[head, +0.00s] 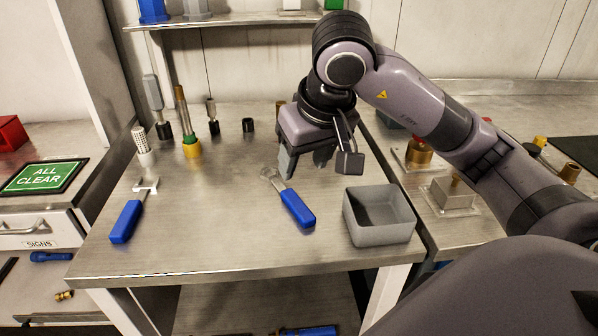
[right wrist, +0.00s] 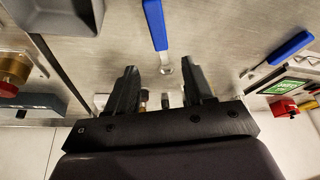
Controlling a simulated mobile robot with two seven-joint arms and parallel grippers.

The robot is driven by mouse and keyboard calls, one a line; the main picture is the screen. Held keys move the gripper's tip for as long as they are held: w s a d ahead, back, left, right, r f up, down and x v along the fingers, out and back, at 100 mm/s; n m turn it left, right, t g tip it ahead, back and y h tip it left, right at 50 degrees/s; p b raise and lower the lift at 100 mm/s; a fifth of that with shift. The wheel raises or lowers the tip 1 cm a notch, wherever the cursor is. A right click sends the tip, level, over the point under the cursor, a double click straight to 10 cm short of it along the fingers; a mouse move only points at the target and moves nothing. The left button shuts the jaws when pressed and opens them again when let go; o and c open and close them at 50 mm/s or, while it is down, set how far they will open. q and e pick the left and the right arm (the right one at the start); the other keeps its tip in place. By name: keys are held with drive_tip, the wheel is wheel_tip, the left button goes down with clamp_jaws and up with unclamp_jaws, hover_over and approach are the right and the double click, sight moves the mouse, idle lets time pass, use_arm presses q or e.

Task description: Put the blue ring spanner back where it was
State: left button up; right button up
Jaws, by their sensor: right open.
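A blue-handled spanner (head: 297,208) lies flat at the middle of the steel bench; its small metal head looks rounded, like a ring, and points to the back left. It also shows in the right wrist view (right wrist: 155,24). A second blue-handled tool (head: 126,220) with a wider, forked-looking head lies at the bench's left. My right gripper (head: 304,167) is open and empty, above the bench just behind and right of the middle spanner's head. In the right wrist view that head appears between the fingertips (right wrist: 161,70), with no contact visible. My left gripper is out of view.
An open grey bin (head: 379,225) stands right of the middle spanner. Upright tools, including one in a yellow-collared base (head: 191,147), stand along the back left. A shelf (head: 230,20) hangs behind. The bench front between the two blue tools is clear.

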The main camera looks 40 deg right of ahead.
drive_tip(key=shift+v, duration=0.85)
